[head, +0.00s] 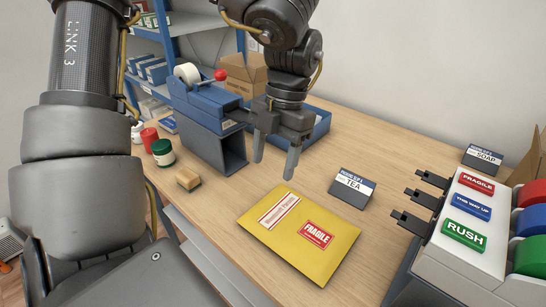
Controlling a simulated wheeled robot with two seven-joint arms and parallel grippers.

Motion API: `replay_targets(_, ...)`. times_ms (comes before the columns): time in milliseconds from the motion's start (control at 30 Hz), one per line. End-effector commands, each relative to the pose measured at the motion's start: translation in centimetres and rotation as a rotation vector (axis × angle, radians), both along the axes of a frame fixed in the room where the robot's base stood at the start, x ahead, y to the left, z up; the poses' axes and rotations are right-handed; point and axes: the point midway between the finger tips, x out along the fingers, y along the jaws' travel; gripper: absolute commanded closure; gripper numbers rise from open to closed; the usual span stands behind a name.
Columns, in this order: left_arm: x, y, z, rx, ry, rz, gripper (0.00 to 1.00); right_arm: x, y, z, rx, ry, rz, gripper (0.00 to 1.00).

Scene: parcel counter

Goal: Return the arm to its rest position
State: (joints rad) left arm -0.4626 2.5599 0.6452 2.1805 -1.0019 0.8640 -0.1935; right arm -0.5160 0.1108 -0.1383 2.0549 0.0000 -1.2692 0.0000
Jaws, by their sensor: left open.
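My left gripper (275,164) hangs with its fingers pointing down over the wooden counter (385,147), beyond the yellow envelope. Its two grey fingers are apart with nothing between them. The yellow envelope (342,248) lies flat on the counter, with a red FRAGILE label (317,234) and a white-and-red label (279,210) on its top. The gripper is apart from the envelope. My right gripper is not in view.
A blue tape dispenser (215,108) and a blue tray (318,127) stand around the gripper. A TEA box (352,187) lies right of it. A label unit (470,225) with FRAGILE, THIS WAY UP and RUSH plates stands at right. Jars and a sponge (188,179) are at left.

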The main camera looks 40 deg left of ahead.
Motion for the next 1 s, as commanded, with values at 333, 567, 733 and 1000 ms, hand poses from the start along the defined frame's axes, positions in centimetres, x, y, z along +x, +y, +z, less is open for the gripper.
replay_targets(333, -0.01, -0.01, -0.19, 0.000, 0.000, 0.000, 0.40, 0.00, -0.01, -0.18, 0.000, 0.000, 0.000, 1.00)
replay_targets(567, -0.01, -0.01, -0.18, 0.000, 0.000, 0.000, 0.40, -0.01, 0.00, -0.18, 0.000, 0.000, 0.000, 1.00)
replay_targets(733, -0.01, -0.01, -0.18, 0.000, 0.000, 0.000, 0.40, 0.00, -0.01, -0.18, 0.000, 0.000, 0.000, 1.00)
replay_targets(1000, -0.01, -0.01, -0.18, 0.000, 0.000, 0.000, 0.59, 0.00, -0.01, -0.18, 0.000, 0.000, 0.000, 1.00)
